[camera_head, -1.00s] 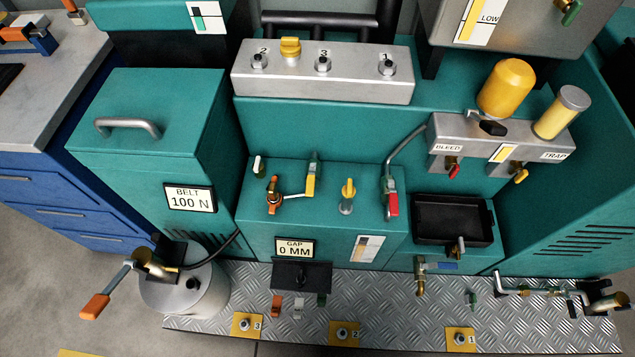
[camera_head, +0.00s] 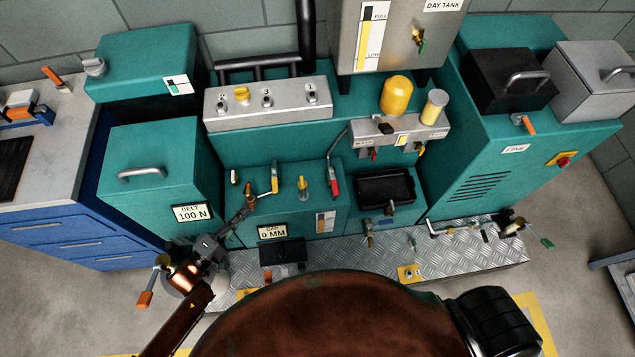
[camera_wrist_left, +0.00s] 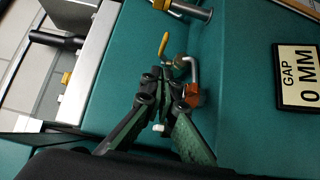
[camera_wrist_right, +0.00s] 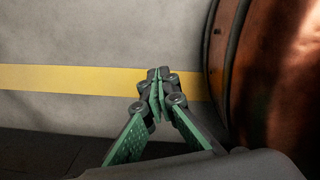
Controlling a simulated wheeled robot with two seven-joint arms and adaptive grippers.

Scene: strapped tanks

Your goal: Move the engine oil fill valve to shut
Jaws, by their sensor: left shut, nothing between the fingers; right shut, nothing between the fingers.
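No label reading engine oil fill shows, so I cannot tell which valve it is. On the teal block, a yellow lever (camera_head: 274,178) stands beside a small orange fitting (camera_head: 248,189). In the left wrist view the yellow lever (camera_wrist_left: 163,44) and the orange fitting (camera_wrist_left: 192,95) with its bent silver pipe lie just past my fingers. My left gripper (camera_head: 250,203) is shut and empty close to the orange fitting; contact is unclear. It also shows in the left wrist view (camera_wrist_left: 160,82). My right gripper (camera_wrist_right: 155,78) is shut and empty, over floor with a yellow stripe.
A red lever (camera_head: 334,182) and a short yellow handle (camera_head: 302,183) stand right of the yellow lever. The GAP sign (camera_head: 272,231) is below. The teal BELT box (camera_head: 155,160) stands left. A large brown rounded shape hides the bottom middle of the head view.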

